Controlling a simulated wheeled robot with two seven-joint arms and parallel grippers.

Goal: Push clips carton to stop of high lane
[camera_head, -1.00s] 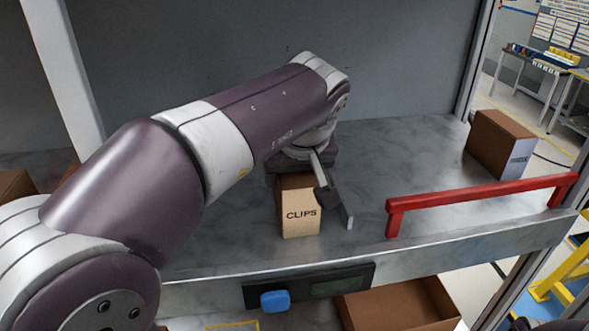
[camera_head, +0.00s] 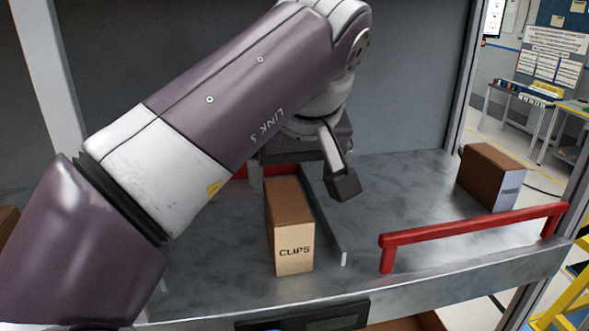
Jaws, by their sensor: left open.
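The clips carton (camera_head: 294,262) is a tall brown box with a pale front marked CLIPS. It stands upright on the grey metal shelf, left of a thin metal lane divider (camera_head: 331,228). My left gripper (camera_head: 298,182) is open above the carton's far part, coming from the upper left. Its dark right fingertip hangs to the right of the carton, and the other finger is partly hidden by my arm. A red piece (camera_head: 285,169) lies across the lane behind the carton, partly covered by my arm and gripper. My right gripper is out of view.
A red rail (camera_head: 475,231) runs along the front edge right of the divider. Another brown carton (camera_head: 491,177) stands at the far right of the shelf. The shelf between them is clear. A grey back wall (camera_head: 410,80) and side posts bound the shelf.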

